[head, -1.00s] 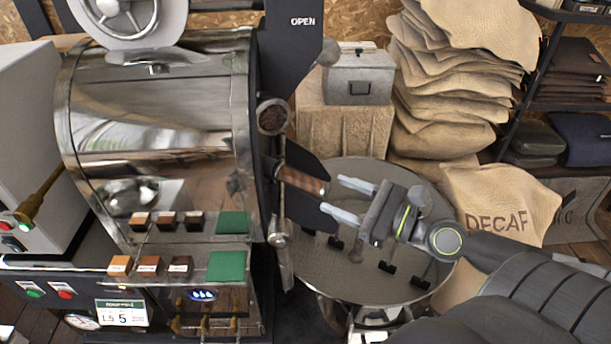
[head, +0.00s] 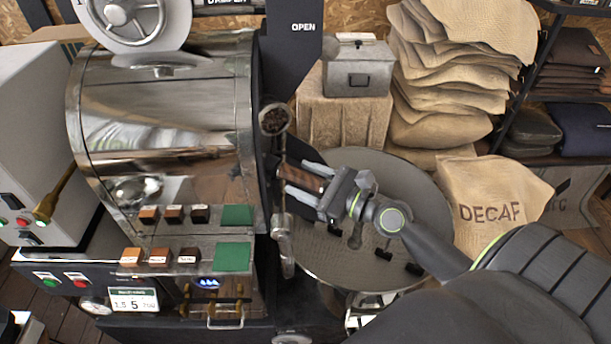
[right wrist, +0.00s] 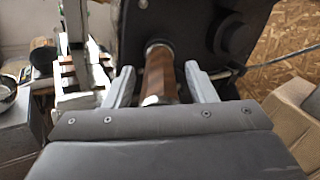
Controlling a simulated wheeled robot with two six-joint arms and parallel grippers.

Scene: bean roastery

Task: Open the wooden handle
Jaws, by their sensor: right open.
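The wooden handle (head: 306,178) is a short brown cylinder sticking out of the roaster's dark front plate. It also shows in the right wrist view (right wrist: 159,76), with a metal collar at its far end. My right gripper (head: 298,184) is at the handle, one finger on each side of it. In the right wrist view the fingers (right wrist: 160,84) are apart, with visible gaps between them and the wood. The handle lies between them and is not gripped. My left gripper is in neither view.
The steel roaster drum (head: 160,130) stands left of the handle. A round cooling tray (head: 400,215) lies below my right arm. A grey metal box (head: 358,72), stacked burlap sacks (head: 440,80) and a DECAF sack (head: 492,205) stand behind and to the right.

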